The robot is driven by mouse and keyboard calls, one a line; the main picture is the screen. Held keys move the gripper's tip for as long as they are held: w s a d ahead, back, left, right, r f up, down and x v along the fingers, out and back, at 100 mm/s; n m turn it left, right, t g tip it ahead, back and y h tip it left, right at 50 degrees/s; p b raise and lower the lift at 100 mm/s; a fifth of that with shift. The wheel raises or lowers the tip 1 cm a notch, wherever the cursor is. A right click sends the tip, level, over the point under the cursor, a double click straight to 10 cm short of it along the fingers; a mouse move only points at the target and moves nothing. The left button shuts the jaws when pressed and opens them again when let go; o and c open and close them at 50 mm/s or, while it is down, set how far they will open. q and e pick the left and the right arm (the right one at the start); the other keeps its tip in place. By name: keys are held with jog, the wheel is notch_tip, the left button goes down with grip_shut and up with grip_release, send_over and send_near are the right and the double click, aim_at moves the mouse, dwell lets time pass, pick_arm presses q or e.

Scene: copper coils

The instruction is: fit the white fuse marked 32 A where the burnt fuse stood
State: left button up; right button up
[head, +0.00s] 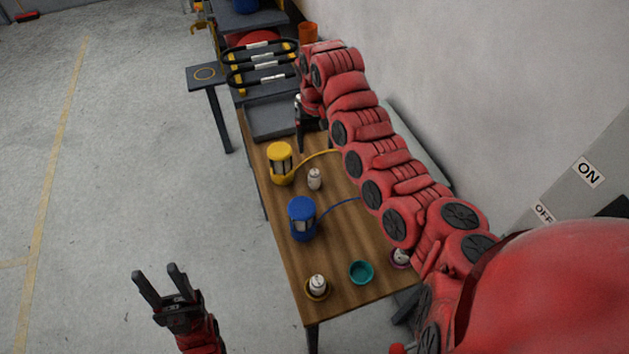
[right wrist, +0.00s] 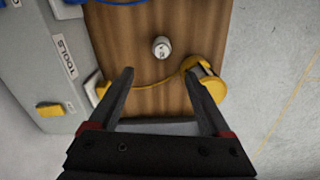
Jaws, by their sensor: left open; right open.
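A white fuse (head: 314,179) stands upright on the wooden table between the yellow coil unit (head: 281,163) and the blue coil unit (head: 302,218). The fuse shows in the right wrist view (right wrist: 161,48), its marking too small to read. Another white fuse (head: 318,286) stands in a yellow-brown dish; a third white fuse (head: 400,258) is in a purple dish, partly hidden by my right arm. A teal dish (head: 361,272) looks empty. My right gripper (right wrist: 158,74) is open and empty, short of the fuse. My left gripper (head: 163,278) is open and empty above the floor.
Yellow and blue cables run from the coil units toward the wall side. A grey cabinet marked TOOLS (right wrist: 38,70) borders the table. Floor at left is clear.

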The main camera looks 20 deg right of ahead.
aim_at(314, 172)
notch_tip(314, 172, down, 9)
jog(key=shift+r+p, duration=0.15)
jog(key=shift+p, duration=0.85)
jog(key=shift+s+f+p, duration=0.1)
jog(key=shift+f+p, duration=0.3)
jog(key=shift+f, duration=0.05)
jog(key=f, duration=0.2)
jog(key=f+p, duration=0.1)
jog(key=shift+s+a, duration=0.1)
jog(key=shift+a, duration=0.15)
jog(key=shift+f, duration=0.75)
grip_shut()
